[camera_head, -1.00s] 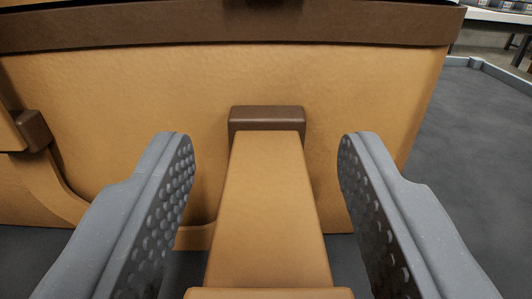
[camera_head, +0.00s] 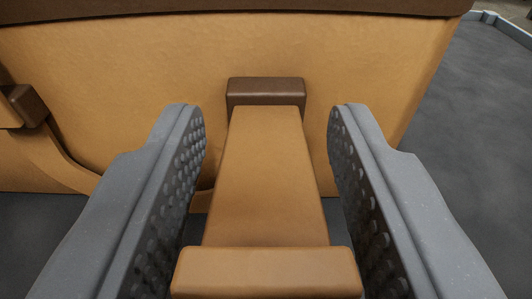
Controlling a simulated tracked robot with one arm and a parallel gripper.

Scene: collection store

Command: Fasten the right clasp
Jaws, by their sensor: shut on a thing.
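The tan leather case (camera_head: 140,85) fills the upper part of the view. The right clasp (camera_head: 268,175) is a tan strap that juts from its front towards me. A dark brown block (camera_head: 266,89) sits at its far end, against the case front. A wider tan bar (camera_head: 267,272) crosses its near end. My gripper (camera_head: 267,112) has one grey, studded finger on each side of the strap and is shut on the clasp. The fingers' exact contact with the strap is hard to see.
Another clasp (camera_head: 14,106) with a brown block shows at the left edge, on the case front. A dark brown band (camera_head: 230,10) runs along the case's upper edge. Bare dark grey surface (camera_head: 465,130) lies right of the case.

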